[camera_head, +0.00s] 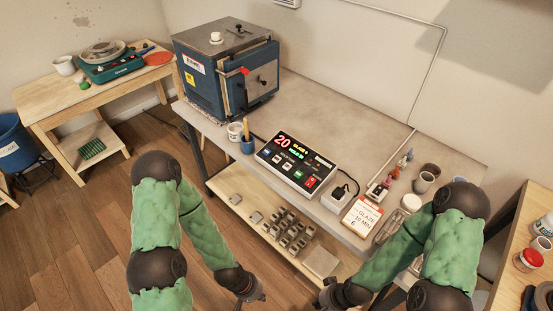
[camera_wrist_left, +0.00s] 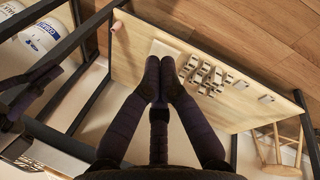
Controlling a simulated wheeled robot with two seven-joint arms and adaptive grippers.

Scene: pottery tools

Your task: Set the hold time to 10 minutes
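The kiln controller (camera_head: 297,160) is a white-edged box with a dark panel on the grey bench, in front of the kiln (camera_head: 226,70). Its display shows a red 20 beside smaller coloured lines that I cannot fully read. Buttons, one green and one red, sit below. A card (camera_head: 362,215) to its right reads GLAZE, 10 MIN, 6. My left gripper (camera_head: 250,296) is low in front of the bench, apart from the controller. In the left wrist view its fingers (camera_wrist_left: 160,62) are together with nothing between them. My right gripper (camera_head: 322,299) is also low; its fingers are too unclear to judge.
A lower shelf (camera_head: 235,180) holds several small grey blocks. A cup with tools (camera_head: 247,144) stands left of the controller; a white adapter (camera_head: 340,196), small bottles and jars stand to the right. A side table (camera_head: 60,105) is at left, another (camera_head: 510,240) at right.

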